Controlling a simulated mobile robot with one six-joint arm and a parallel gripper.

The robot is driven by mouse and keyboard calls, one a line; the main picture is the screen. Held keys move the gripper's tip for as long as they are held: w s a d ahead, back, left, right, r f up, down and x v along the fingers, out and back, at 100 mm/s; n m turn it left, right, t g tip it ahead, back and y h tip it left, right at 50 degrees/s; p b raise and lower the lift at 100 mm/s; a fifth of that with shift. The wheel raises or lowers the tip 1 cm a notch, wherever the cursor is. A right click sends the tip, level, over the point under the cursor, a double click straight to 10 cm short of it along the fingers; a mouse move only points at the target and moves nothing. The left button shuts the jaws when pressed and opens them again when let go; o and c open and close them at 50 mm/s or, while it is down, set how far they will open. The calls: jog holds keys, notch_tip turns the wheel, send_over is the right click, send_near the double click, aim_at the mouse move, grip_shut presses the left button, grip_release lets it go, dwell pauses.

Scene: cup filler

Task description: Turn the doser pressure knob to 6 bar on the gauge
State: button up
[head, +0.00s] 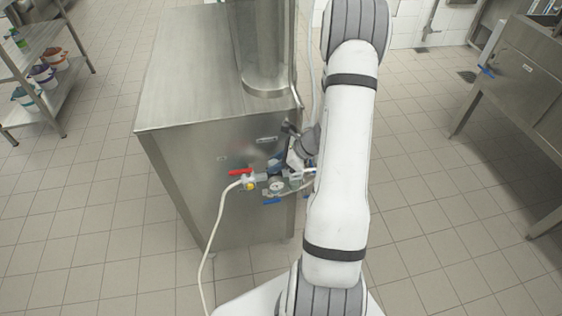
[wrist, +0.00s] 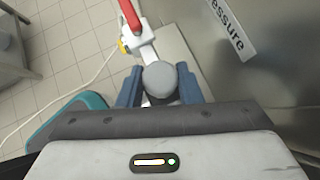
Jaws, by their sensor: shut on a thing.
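The pressure knob (wrist: 159,80) is a round grey cap in the wrist view. My gripper (wrist: 160,88) is shut on it, with one blue finger on each side. In the head view my gripper (head: 280,160) is at the front of the steel machine, above the gauge, and its fingers are partly hidden. The round gauge (head: 276,183) has a white face in the head view. It is too small for me to read its needle. The gauge does not show in the wrist view.
A red lever valve (head: 240,172) with a white hose (head: 217,222) is left of the gauge. A blue lever (head: 272,201) is just below it. The steel machine (head: 185,170) stands behind. A "pressure" label (wrist: 231,29) is on its panel. Open tiled floor lies left.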

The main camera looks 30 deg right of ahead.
jog(key=shift+s+a+f, duration=0.1)
jog(key=shift+s+a, duration=0.05)
jog(key=shift+a, duration=0.15)
jog(key=o, duration=0.9)
jog(key=shift+c, duration=0.2)
jog(key=shift+o, duration=0.6)
jog(key=shift+d, duration=0.1)
jog(key=shift+d, duration=0.1)
jog(key=v, duration=0.7)
jog(key=shift+s+r, duration=0.15)
jog(key=shift+r, duration=0.15)
jog(key=shift+d, duration=0.1)
